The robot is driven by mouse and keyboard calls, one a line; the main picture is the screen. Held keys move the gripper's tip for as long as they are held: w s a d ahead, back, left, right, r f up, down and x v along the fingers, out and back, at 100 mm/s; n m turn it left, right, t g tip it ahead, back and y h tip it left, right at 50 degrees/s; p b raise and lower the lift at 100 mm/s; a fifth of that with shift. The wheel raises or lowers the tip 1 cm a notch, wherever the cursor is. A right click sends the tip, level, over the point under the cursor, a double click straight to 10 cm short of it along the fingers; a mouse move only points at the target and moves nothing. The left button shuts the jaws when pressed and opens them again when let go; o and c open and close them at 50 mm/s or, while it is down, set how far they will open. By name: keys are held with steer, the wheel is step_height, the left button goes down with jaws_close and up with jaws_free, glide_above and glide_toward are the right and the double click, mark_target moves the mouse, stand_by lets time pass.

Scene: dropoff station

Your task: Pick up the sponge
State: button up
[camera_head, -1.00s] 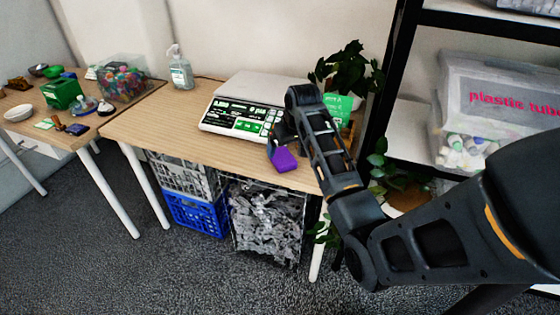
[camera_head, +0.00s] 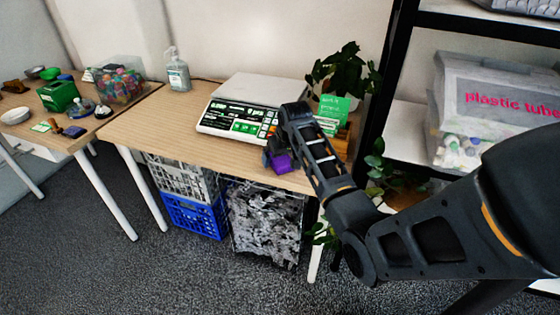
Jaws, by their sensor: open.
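A purple block (camera_head: 282,163), which looks like the sponge, lies near the front right of the wooden table, in front of the scale. My gripper (camera_head: 273,158) is at the block, low over the table, and reaches it from the right. The jaws are open. My arm and gripper hide part of the block, and the fingertips are too small and dark to tell whether they touch it.
A white scale (camera_head: 240,119) stands just behind my gripper. A potted plant (camera_head: 345,72) and a green sign (camera_head: 334,110) stand to the right, near a black shelf (camera_head: 393,75). A sanitizer bottle (camera_head: 178,73) is at the back. The table's left part is clear.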

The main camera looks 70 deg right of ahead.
mark_target(281, 158)
steer(key=shift+f, duration=0.15)
steer(key=shift+c, duration=0.3)
steer(key=c, duration=1.1)
steer(key=shift+o, duration=0.2)
steer(key=shift+r, duration=0.5)
step_height(281, 158, up, 4)
steer(key=s+d+r, duration=0.5)
steer(key=s+r, duration=0.1)
steer(key=s, duration=0.4)
steer(key=shift+s+d+r+b, duration=0.15)
steer(key=shift+d+r+b, duration=0.1)
steer(key=shift+b, duration=0.2)
steer(key=shift+a, duration=0.15)
